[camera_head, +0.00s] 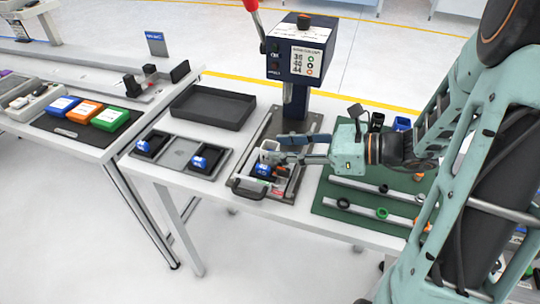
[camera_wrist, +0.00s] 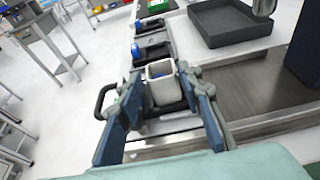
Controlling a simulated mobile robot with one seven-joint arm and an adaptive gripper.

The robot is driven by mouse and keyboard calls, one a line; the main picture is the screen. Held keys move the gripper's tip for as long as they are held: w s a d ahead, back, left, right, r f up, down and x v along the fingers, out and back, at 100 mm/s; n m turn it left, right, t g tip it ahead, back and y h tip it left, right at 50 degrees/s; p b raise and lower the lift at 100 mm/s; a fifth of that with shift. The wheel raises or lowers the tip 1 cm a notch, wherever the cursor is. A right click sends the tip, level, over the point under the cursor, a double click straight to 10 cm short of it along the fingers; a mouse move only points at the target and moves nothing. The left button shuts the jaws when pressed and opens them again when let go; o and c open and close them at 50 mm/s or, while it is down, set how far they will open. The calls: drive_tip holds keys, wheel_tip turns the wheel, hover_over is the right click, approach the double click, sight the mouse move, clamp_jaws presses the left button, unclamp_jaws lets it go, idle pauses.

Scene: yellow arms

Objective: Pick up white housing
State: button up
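The white housing (camera_wrist: 163,88) is a small open-topped box between the two fingertips of my gripper (camera_wrist: 165,92) in the wrist view. The fingers appear to touch it on both sides, and something blue shows inside it. In the head view the white housing (camera_head: 269,147) is at the tip of my gripper (camera_head: 283,149), partly hidden by the fingers. It is over the press fixture (camera_head: 246,194), close to a dark blue-labelled part (camera_head: 263,170). I cannot tell whether the housing touches what is beneath it.
The press (camera_head: 300,50) with a red lever stands just behind. A green mat (camera_head: 345,215) with rails and rings lies right. Another table (camera_head: 60,145) stands far left.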

sight(263, 147)
drive_tip(key=x, duration=0.4)
drive_tip(key=shift+f, duration=0.1)
drive_tip(key=c, duration=0.8)
